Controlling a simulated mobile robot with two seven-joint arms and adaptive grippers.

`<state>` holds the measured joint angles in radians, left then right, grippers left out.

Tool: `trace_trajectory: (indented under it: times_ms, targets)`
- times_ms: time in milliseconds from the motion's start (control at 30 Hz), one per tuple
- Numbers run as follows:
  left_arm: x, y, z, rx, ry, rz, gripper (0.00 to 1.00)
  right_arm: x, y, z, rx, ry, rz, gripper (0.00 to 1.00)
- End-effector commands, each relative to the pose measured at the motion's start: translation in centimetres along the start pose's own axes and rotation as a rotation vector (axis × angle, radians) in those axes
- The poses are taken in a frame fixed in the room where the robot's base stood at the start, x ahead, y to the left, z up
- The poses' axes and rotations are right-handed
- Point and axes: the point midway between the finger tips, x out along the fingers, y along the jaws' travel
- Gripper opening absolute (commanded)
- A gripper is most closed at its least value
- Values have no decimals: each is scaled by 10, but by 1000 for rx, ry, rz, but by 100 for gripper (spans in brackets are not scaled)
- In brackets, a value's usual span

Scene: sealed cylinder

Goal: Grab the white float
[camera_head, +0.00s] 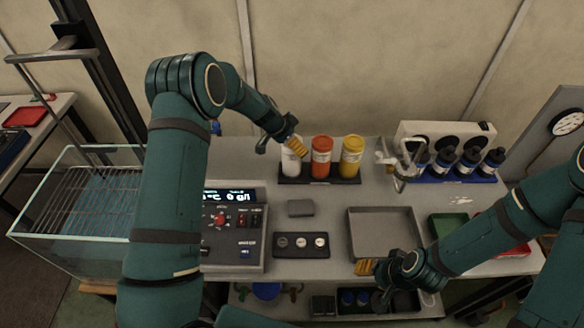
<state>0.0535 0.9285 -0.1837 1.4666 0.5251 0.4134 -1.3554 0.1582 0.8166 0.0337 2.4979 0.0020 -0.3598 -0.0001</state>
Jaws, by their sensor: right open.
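A white cylinder (290,165), the only white piece in a row with an orange cylinder (321,157) and a yellow cylinder (351,156), stands upright in a black rack (319,181) at the back of the table. I take it to be the white float. My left gripper (297,147) is at its top and covers part of it. I cannot tell whether the fingers touch it or are closed. My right gripper (366,268) is open and empty near the table's front edge, by the grey tray, far from the white cylinder.
An empty grey tray (352,232) lies right of centre. A control box (230,250) and a glass tank (50,254) are at the left. Dark bottles (468,159) stand in a blue rack at the back right. A small grey block (300,207) lies before the cylinders.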

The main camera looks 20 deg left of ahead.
Motion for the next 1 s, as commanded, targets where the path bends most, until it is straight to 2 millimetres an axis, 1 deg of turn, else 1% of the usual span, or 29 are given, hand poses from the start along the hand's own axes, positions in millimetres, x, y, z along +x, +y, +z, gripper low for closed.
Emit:
trace_trajectory:
  times_ms: [33,133,400,433,467,500,567,600,667,1000]
  targets:
    - [6,0,0,0,-1,0,100,-1,0,0,0,0,0,47]
    - [14,0,0,-1,-1,0,100,-2,-1,0,0,0,0,47]
    - [16,0,1,-1,0,-1,100,-1,-1,0,-1,-1,0,47]
    - [16,0,1,-1,0,-1,93,-1,-1,0,-1,-1,0,47]
    - [16,0,1,-1,0,-1,82,-1,-1,0,-1,-1,0,47]
    - [16,0,1,-1,0,-1,68,-1,-1,0,-1,-1,0,47]
    - [16,0,1,-1,0,-1,47,-1,-1,0,-1,-1,0,47]
    - [16,0,1,-1,0,-1,34,-1,-1,0,-1,-1,0,47]
    - [16,0,1,-1,0,-1,30,-1,-1,0,0,-1,0,47]
    - [14,-1,-1,0,2,-2,30,-1,-1,0,0,-1,0,47]
